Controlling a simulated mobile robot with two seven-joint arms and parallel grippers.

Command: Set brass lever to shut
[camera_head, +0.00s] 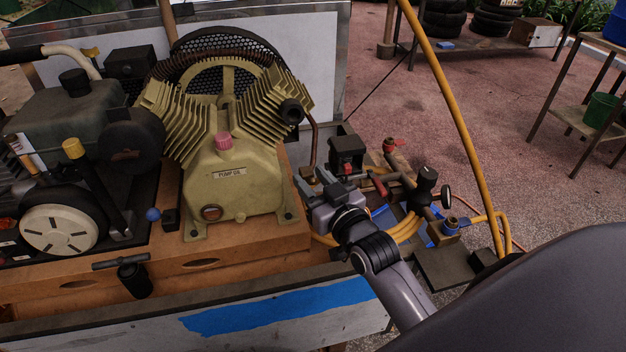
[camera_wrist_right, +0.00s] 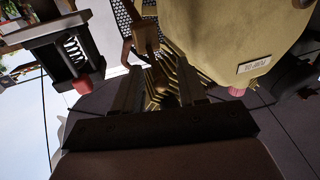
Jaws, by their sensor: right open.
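My right gripper (camera_head: 318,184) is open beside the lower right of the tan pump, left of the black pressure switch box (camera_head: 347,150). Its two fingers also show in the right wrist view (camera_wrist_right: 160,92), with a brownish pipe-like part beyond them; I see nothing gripped. I cannot pick out a brass lever with certainty. A pipe manifold right of the gripper carries a red handle (camera_head: 378,184), another red handle (camera_head: 394,143) and a brass-coloured fitting (camera_head: 450,225). My wrist may hide part of this area. My left gripper is not in view.
The finned pump (camera_head: 235,170) stands close to the left of the gripper on a wooden deck (camera_head: 215,255). An engine (camera_head: 70,150) is at the far left. A yellow hose (camera_head: 450,90) rises at the right, and more hose lies coiled under the manifold.

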